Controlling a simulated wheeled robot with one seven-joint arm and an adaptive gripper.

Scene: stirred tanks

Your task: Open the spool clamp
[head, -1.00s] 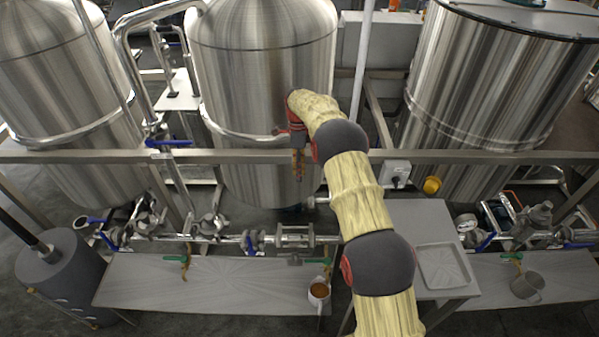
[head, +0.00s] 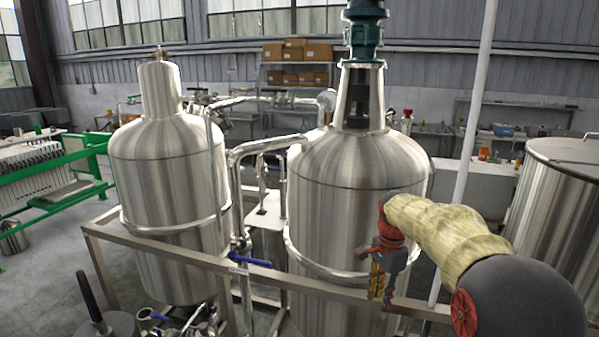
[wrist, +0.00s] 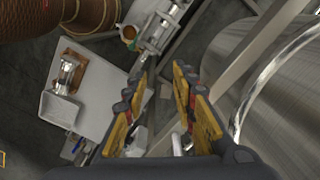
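My gripper (head: 382,290) hangs pointing down in front of the middle tank, at the frame rail in the head view. In the wrist view its two yellow-padded fingers (wrist: 160,85) are apart with nothing held between them. A bright metal pipe spool (wrist: 158,32) lies beyond the fingertips, near the top of the wrist view, apart from them. Its clamp is too small to make out clearly. In the head view the spool and its clamp are out of the picture.
The middle tank (head: 345,185) stands close behind my gripper. A metal frame rail (head: 270,272) crosses in front of the tanks. The wrist view shows a pale table (wrist: 105,65), a white tray (wrist: 60,109) and a cup with orange contents (wrist: 129,33).

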